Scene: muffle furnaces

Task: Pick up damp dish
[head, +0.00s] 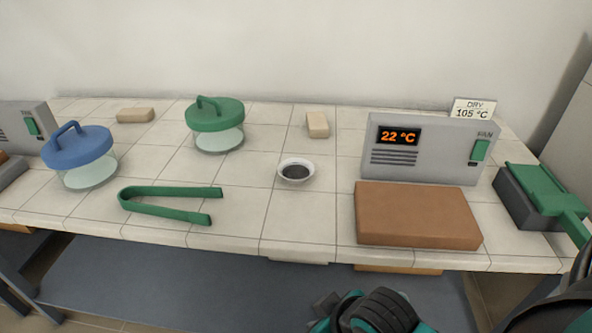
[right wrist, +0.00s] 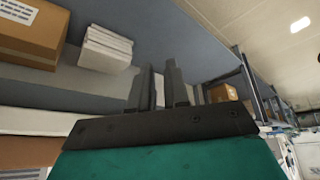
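A small white dish (head: 296,170) with dark grey contents stands upright on the tiled bench, near the middle of the head view. Nothing touches it. My right gripper (right wrist: 161,88) shows in the right wrist view, with two dark fingers and a narrow gap between them. I see nothing held in it. It faces shelving with boxes, and the dish is not in that view. My left gripper is not in view. Teal and black parts of my own body show at the bottom of the head view, below the bench edge.
Green tongs (head: 165,204) lie left of the dish. Green-lidded (head: 216,125) and blue-lidded (head: 82,158) glass jars stand behind and further left. A brown slab (head: 415,214) lies before a grey heater unit (head: 425,150) reading 22 °C. A green-handled tool (head: 545,190) sits far right.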

